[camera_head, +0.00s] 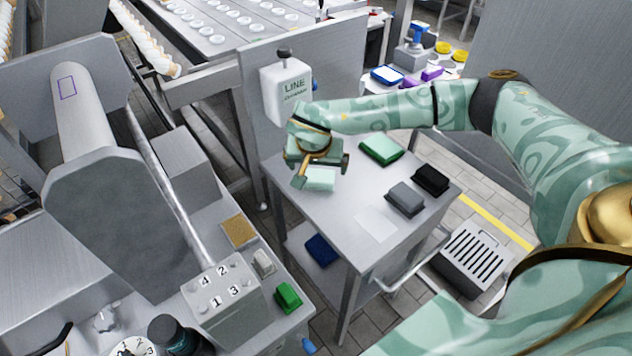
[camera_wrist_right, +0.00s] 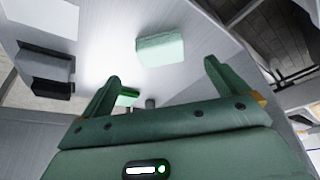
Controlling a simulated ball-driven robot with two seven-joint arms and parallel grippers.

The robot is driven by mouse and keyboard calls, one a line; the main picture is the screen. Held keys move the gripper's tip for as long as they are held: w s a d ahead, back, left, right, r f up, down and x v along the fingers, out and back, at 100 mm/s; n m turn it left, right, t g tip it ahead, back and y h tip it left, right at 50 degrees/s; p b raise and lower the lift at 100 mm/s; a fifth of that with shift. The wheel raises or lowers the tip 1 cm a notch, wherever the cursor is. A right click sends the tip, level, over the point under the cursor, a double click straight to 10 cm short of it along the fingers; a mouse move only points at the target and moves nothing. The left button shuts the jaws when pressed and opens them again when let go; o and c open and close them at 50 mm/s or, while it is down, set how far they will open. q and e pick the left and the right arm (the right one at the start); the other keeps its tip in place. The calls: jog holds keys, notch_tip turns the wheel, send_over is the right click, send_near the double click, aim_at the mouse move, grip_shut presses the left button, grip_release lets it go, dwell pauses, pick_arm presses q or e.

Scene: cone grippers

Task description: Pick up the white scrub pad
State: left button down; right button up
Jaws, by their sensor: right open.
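A pale, nearly white scrub pad (camera_head: 320,180) with a faint green tint lies near the left edge of the steel table, partly hidden by my right gripper. In the right wrist view the same pad (camera_wrist_right: 160,50) shows whole, ahead of the gap between the fingers. My right gripper (camera_head: 323,172) is open and empty, over the pad; in the wrist view its fingers (camera_wrist_right: 162,72) stand to either side, with the pad beyond their tips. I see no contact. My left gripper is not in view.
The table also holds a green pad box (camera_head: 381,150), a grey block (camera_head: 405,199), a black block (camera_head: 431,179) and a flat white rectangle (camera_head: 376,223). A blue pad (camera_head: 320,250) lies on the lower shelf.

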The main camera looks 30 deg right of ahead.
aim_at(319, 177)
jog(key=b+x, duration=0.1)
jog(key=x, duration=0.3)
jog(key=shift+s, duration=0.15)
jog(key=shift+d+f+b, duration=0.1)
jog(key=shift+f+b, duration=0.3)
jog(key=shift+f, duration=0.2)
jog(key=x, duration=0.1)
jog(key=b+x, duration=0.1)
jog(key=x, duration=0.1)
jog(key=shift+w, duration=0.3)
jog(key=shift+w+d+f, duration=0.15)
jog(key=shift+d+f, duration=0.05)
jog(key=shift+d, duration=0.05)
jog(key=shift+r, duration=0.2)
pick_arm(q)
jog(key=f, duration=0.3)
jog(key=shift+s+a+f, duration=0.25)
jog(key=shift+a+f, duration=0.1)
pick_arm(e)
jog(key=c, duration=1)
